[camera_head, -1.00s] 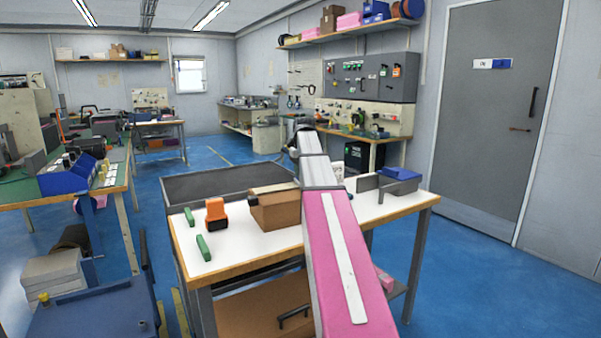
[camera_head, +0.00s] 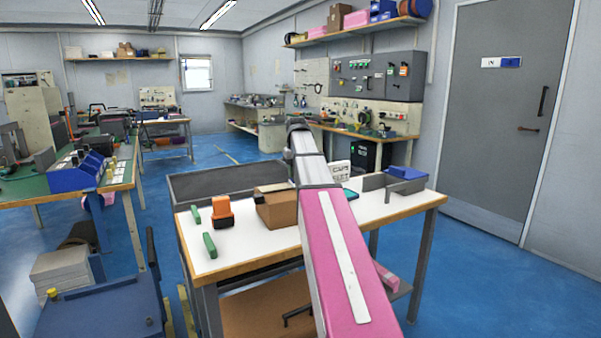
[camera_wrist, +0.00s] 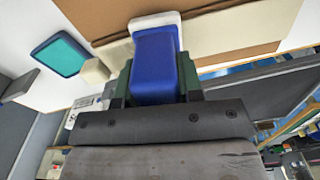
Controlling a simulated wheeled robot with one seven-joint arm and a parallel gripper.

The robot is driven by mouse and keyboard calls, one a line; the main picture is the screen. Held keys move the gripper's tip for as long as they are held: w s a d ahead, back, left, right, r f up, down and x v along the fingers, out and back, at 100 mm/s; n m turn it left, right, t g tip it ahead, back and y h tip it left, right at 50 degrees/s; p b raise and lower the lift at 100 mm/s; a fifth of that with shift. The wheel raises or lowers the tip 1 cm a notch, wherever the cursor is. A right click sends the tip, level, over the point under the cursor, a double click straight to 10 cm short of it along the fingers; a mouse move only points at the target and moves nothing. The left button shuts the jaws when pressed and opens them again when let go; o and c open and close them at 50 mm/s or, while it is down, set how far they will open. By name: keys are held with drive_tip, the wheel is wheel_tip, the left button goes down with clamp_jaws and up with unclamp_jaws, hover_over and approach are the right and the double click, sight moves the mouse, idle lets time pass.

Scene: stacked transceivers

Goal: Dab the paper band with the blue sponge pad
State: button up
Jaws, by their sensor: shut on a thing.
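In the wrist view, my gripper (camera_wrist: 152,85) has its dark green fingers shut on the blue sponge pad (camera_wrist: 153,62). The pad has a pale whitish edge at its far end. That end lies over the cream paper band (camera_wrist: 235,28), which runs across the brown cardboard box (camera_wrist: 85,14). I cannot tell whether the pad touches the band or is just above it. In the head view, the cardboard box (camera_head: 277,212) stands on the white-topped table (camera_head: 255,242). There my arm hides the gripper and the pad.
A teal pad in a blue frame (camera_wrist: 60,55) and a small cream block (camera_wrist: 95,70) lie left of the sponge in the wrist view. In the head view, an orange-and-black item (camera_head: 222,211) and green pieces (camera_head: 209,245) lie left of the box. A blue-topped grey bin (camera_head: 405,182) is at right.

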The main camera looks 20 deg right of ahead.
drive_tip(key=shift+s+a+r, duration=0.1)
drive_tip(key=shift+s+a, duration=0.15)
drive_tip(key=shift+a, duration=0.95)
drive_tip(key=shift+s+a, duration=0.2)
drive_tip(key=shift+a, duration=1)
drive_tip(key=shift+s+a+f, duration=0.1)
drive_tip(key=shift+s+a, duration=0.25)
drive_tip(key=shift+a, duration=1.35)
drive_tip(key=shift+s+a+f, duration=0.1)
drive_tip(key=shift+s+a, duration=0.2)
drive_tip(key=shift+a, duration=1.4)
drive_tip(key=shift+s+a, duration=0.35)
drive_tip(key=shift+a, duration=1.35)
wheel_tip(320, 180, up, 6)
drive_tip(key=shift+r, duration=0.15)
drive_tip(key=shift+s+r, duration=0.1)
drive_tip(key=shift+r, duration=1.3)
drive_tip(key=shift+d, duration=0.1)
